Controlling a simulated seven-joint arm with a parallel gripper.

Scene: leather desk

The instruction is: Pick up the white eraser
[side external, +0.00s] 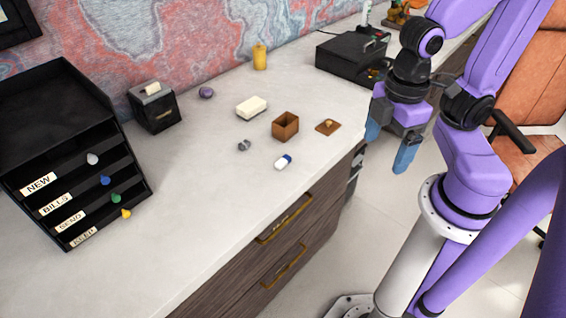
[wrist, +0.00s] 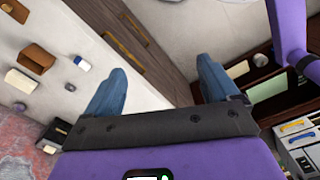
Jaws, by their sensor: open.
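A small white eraser with a blue end (side external: 282,163) lies on the pale desk top near its front edge. It also shows in the wrist view (wrist: 82,65), left of the fingers. My gripper (side external: 388,146) is open and empty, off to the right of the eraser and past the desk's front edge. In the wrist view, the blue fingers of my gripper (wrist: 161,77) are spread wide with nothing between them.
Close to the eraser are an open brown box (side external: 285,127), its flat knobbed piece (side external: 328,127), a cream block (side external: 251,106) and small grey bits (side external: 244,145). A black tray rack (side external: 70,160) stands left. Bare desk lies left of the eraser.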

